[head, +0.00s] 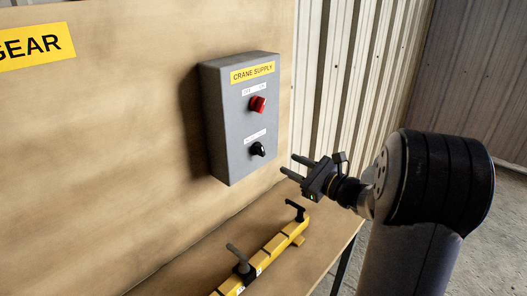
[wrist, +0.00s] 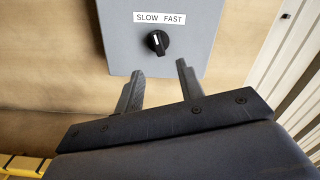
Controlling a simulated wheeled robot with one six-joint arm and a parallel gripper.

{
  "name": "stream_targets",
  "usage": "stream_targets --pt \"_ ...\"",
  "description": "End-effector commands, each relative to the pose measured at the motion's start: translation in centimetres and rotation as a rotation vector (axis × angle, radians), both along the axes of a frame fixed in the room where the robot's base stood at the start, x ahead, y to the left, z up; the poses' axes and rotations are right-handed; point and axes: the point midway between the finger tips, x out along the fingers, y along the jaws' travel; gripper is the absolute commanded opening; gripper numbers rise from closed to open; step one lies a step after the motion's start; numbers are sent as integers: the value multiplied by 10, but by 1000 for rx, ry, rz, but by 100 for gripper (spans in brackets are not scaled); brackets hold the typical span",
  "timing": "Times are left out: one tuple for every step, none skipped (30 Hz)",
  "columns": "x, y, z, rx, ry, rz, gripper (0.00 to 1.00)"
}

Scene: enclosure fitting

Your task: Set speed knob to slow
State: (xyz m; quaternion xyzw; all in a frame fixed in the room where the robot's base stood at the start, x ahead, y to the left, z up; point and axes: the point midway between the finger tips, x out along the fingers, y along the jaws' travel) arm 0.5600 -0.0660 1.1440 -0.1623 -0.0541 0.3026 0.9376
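The speed knob (wrist: 158,42) is a black rotary knob with a white pointer line, below a "SLOW FAST" label (wrist: 160,18) in the wrist view. Its pointer is near upright, leaning slightly left. In the head view the knob (head: 257,149) sits low on the grey "CRANE SUPPLY" box (head: 220,125). My gripper (head: 287,164) is to the right of the box and a little below the knob, apart from it. In the wrist view the two fingers of my gripper (wrist: 158,80) are spread, with nothing between them, below the knob.
A red knob (head: 258,104) with an off/on label is above the black one on the box. A yellow bar (head: 273,246) with black handles lies on the bench below. The box is fixed to a wooden panel (head: 110,130). The space between fingers and knob is clear.

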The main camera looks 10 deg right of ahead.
Motion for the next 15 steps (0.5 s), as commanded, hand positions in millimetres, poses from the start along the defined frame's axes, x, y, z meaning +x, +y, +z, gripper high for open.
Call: stream_targets --pt "5 5 2 0 0 4 36" --pt "8 8 2 -1 1 6 36" --pt "14 12 2 -2 1 6 36" --pt "18 16 2 -2 1 7 36" --pt "23 19 3 -2 1 8 36" --pt "30 24 2 -2 2 8 36" --pt "35 28 3 -2 2 8 36" --pt "39 32 3 -2 2 8 36" --pt "45 36 2 -3 2 7 36" --pt "50 39 3 -3 1 7 36" --pt "54 42 3 -3 1 8 36" --pt "59 46 2 -4 2 7 36" --pt "63 49 2 -4 1 6 36" --pt "66 51 2 -3 1 5 36" --pt "70 53 2 -3 1 5 36"
